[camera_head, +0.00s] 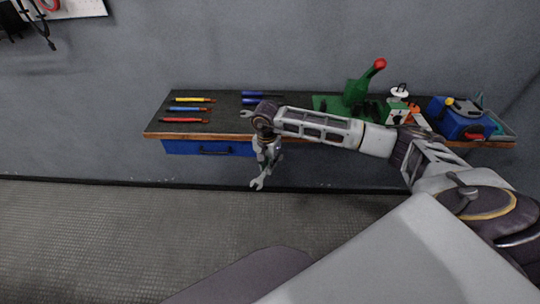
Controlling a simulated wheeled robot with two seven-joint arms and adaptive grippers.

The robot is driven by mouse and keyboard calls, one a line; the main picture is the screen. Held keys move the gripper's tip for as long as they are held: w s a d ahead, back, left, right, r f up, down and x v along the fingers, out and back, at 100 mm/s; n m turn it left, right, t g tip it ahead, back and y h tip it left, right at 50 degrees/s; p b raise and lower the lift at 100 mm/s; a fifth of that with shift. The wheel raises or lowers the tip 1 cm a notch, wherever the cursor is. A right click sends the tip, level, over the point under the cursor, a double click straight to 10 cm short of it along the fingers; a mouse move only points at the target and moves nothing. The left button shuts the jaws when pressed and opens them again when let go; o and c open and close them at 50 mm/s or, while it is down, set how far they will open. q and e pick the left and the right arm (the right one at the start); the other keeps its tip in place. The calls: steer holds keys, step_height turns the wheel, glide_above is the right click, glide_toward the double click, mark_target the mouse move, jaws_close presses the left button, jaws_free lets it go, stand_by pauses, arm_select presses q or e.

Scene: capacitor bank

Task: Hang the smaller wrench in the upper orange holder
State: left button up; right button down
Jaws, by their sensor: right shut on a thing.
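My right arm reaches in from the right, and its gripper (268,154) points down just in front of the workbench's front edge. It is shut on a grey wrench (260,181), whose open-ended head hangs below the fingers. A second grey wrench (246,114) lies on the bench, mostly hidden behind my right wrist. I cannot compare the two wrenches' full lengths here. I cannot make out an upper orange holder in this view. My left gripper is not in view.
The workbench (155,127) carries several screwdrivers (186,110), a green press-like tool (357,92) with a red knob and a blue toolbox (460,122). A blue drawer (190,148) is under its left side. A white board (75,8) with hanging tools is at upper left.

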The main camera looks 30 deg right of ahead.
steer(key=s+a+f+n, duration=0.3)
steer(key=s+f+n, duration=0.1)
steer(key=f+n, duration=0.2)
steer(key=s+a+f+n, duration=0.3)
steer(key=f+n, duration=0.2)
steer(key=f, duration=0.3)
steer(key=shift+s+a+f+n, duration=0.25)
steer(key=shift+s+n, duration=0.1)
steer(key=shift+n, duration=0.05)
